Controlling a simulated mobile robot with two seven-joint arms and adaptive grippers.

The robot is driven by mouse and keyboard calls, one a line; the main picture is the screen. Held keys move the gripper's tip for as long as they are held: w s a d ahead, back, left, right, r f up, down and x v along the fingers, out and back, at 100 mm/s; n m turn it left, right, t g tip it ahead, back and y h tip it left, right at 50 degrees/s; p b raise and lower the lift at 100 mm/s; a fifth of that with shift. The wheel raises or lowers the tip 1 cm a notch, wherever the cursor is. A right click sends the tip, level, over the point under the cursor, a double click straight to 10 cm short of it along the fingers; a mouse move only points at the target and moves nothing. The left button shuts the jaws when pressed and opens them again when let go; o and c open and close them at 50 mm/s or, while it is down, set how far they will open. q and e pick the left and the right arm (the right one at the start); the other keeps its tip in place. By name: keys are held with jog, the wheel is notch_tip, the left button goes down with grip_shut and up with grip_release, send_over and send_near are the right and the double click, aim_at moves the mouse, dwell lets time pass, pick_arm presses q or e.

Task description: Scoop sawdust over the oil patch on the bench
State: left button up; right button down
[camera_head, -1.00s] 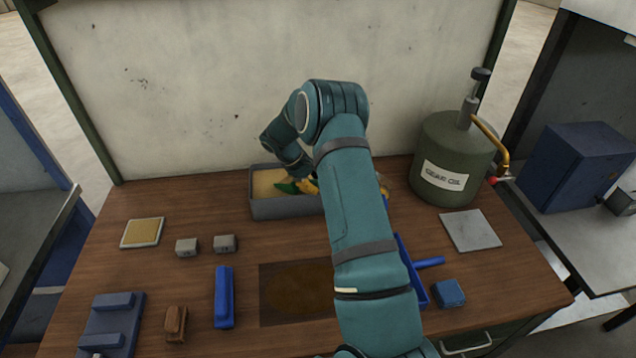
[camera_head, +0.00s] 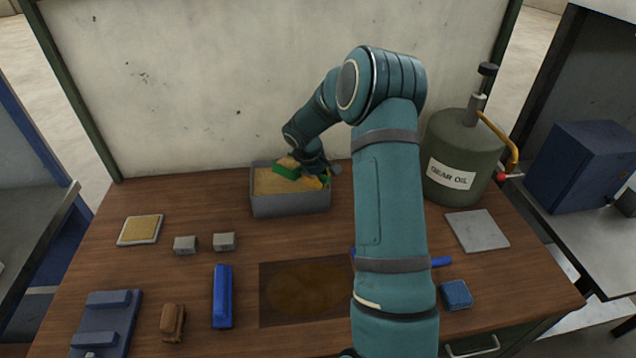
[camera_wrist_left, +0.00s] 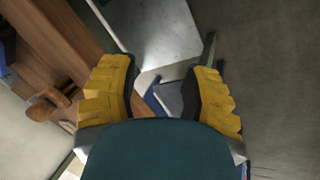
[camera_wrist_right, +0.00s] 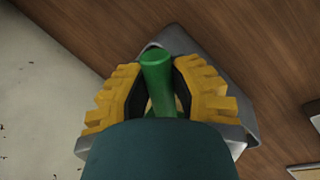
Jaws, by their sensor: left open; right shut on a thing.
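The grey bin of sawdust (camera_head: 290,204) stands at the back of the bench, by the wall panel. My right gripper (camera_head: 322,180) is above the bin's right part, shut on the handle of a green scoop (camera_head: 285,172). The scoop carries tan sawdust at the bin's top. The green handle also shows between the yellow fingers in the right wrist view (camera_wrist_right: 160,75). The dark brown oil patch (camera_head: 305,290) lies on the front middle of the bench, its right edge partly behind my right arm. My left gripper (camera_wrist_left: 163,90) is open and empty, away from the bench top.
A gear oil can (camera_head: 455,160) stands at back right beside a grey plate (camera_head: 476,231). A blue brush (camera_head: 222,297), brown brush (camera_head: 172,322), two grey blocks (camera_head: 224,242) and a tan pad (camera_head: 141,230) lie left; a blue sponge (camera_head: 456,295) lies right.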

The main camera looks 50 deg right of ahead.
jog(key=shift+s+r, duration=0.15)
jog(key=shift+r, duration=0.1)
pick_arm(q)
jog(key=shift+r+p, duration=1.3)
pick_arm(e)
jog(key=shift+t, duration=0.4)
jog(key=shift+r, duration=2.6)
jog(key=shift+s, duration=0.1)
